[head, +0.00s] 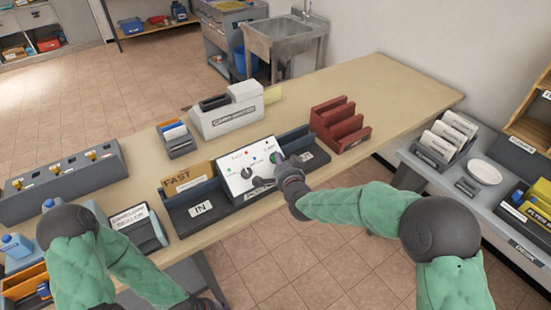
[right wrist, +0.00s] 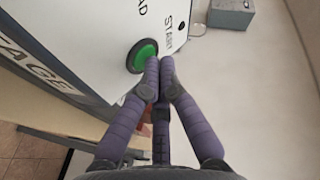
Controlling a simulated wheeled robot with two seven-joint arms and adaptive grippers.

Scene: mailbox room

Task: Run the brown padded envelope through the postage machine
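The postage machine (head: 249,171) stands at the front edge of the table, with a white panel, a dark knob and an IN tray (head: 200,213) on its left. A brown envelope (head: 187,179) marked FAST stands upright at the IN side. My right gripper (head: 279,160) is at the right part of the panel. In the right wrist view, its two fingers (right wrist: 160,68) are together and empty, their tips beside the green button (right wrist: 142,56) under the word START. I cannot tell whether they touch it.
A dark tray continues right of the panel, beside a red stepped rack (head: 338,124). A grey-white machine (head: 228,111) stands behind. The envelope sealer (head: 137,226) is to the left. The table's far right is clear.

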